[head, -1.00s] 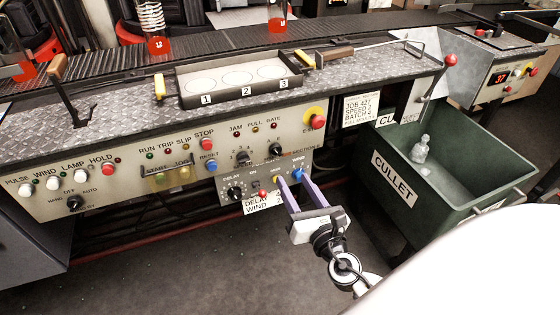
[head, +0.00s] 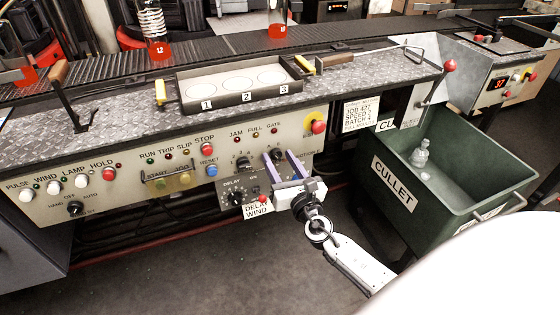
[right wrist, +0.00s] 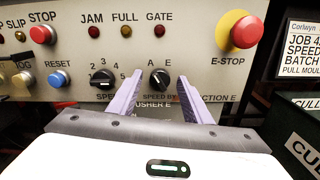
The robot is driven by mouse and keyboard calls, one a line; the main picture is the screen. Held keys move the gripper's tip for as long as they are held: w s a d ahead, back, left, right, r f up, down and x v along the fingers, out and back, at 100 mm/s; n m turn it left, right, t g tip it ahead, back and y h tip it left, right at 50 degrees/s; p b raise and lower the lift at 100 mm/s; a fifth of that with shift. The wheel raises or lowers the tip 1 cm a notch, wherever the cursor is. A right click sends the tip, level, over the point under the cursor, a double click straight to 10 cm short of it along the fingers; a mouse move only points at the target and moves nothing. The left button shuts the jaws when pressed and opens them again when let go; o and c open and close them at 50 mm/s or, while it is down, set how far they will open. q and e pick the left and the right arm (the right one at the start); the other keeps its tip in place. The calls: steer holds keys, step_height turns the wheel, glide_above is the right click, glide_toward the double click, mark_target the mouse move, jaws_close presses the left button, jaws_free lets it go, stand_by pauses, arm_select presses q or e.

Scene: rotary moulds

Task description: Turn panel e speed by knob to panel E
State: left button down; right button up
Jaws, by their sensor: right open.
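The black speed-by knob (right wrist: 159,78) sits on the grey panel below the letters A and E in the right wrist view. Its pale mark seems to lean up and left, toward A, but it is small. My right gripper (right wrist: 159,76) is open, with one purple finger on each side of the knob; I cannot tell whether they touch it. In the head view the right gripper (head: 280,155) reaches up to the panel, and its fingers partly cover the knob. Lettering below the knob is partly hidden by the fingers. My left gripper is not in view.
A black numbered knob (right wrist: 103,78) is just left of the gripper. The red E-stop (right wrist: 246,31) is up and right, and the blue reset button (right wrist: 59,79) is further left. A lower panel (head: 225,184) juts out beneath. The green cullet bin (head: 460,200) stands at right.

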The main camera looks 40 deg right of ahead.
steer(key=c, duration=1.1)
steer(key=shift+o, duration=0.2)
steer(key=m+b, duration=0.2)
steer(key=m, duration=0.1)
steer(key=shift+f, duration=0.15)
steer(key=m+b, duration=0.1)
steer(key=m, duration=0.1)
steer(key=shift+m, duration=0.4)
steer(key=m+b, duration=0.2)
steer(key=m, duration=0.2)
steer(key=shift+m, duration=1.1)
